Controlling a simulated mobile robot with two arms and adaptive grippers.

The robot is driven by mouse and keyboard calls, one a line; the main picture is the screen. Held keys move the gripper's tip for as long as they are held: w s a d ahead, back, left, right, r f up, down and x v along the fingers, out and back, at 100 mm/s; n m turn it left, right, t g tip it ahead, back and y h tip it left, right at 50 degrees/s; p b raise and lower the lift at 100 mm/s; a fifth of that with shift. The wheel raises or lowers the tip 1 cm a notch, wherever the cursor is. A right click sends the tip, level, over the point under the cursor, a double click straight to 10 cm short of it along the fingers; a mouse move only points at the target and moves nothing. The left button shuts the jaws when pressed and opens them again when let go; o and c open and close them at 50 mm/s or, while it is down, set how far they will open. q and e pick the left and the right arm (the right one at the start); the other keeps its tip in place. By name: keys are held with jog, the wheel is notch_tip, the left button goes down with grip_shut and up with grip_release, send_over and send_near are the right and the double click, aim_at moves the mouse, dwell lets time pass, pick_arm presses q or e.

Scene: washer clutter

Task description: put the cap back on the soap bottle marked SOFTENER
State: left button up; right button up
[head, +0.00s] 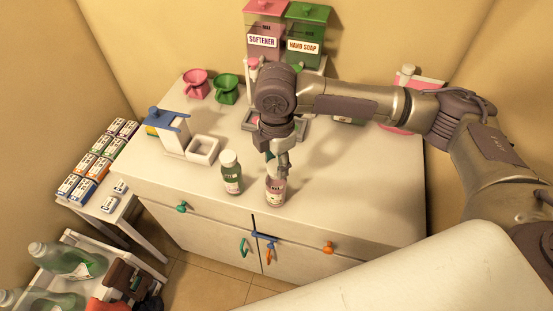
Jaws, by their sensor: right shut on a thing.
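A small pink bottle (275,193) stands upright near the front edge of the white cabinet top. Its label is too small to read; its pink colour matches the dispenser marked SOFTENER (262,41) at the back. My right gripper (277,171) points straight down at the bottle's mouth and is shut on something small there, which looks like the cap. The fingers hide most of it, so I cannot tell whether it is seated or just above the neck. A green bottle (231,177) with a pale cap stands just left of it. My left gripper is not in view.
A green HAND SOAP dispenser (305,43) stands at the back. Pink (196,84) and green (227,88) funnels, a blue-topped white stand (172,130) and a square white dish (203,149) are left. The cabinet top (370,180) is clear at right front.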

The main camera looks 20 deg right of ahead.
jog(key=shift+f+p, duration=0.4)
jog(key=shift+p, duration=0.45)
dwell(0.9)
jog(key=o, duration=1.2)
notch_tip(320, 180, up, 5)
jog(key=p, duration=0.5)
jog(key=shift+p, duration=0.4)
jog(key=shift+r+p, duration=0.9)
jog(key=shift+r, duration=0.1)
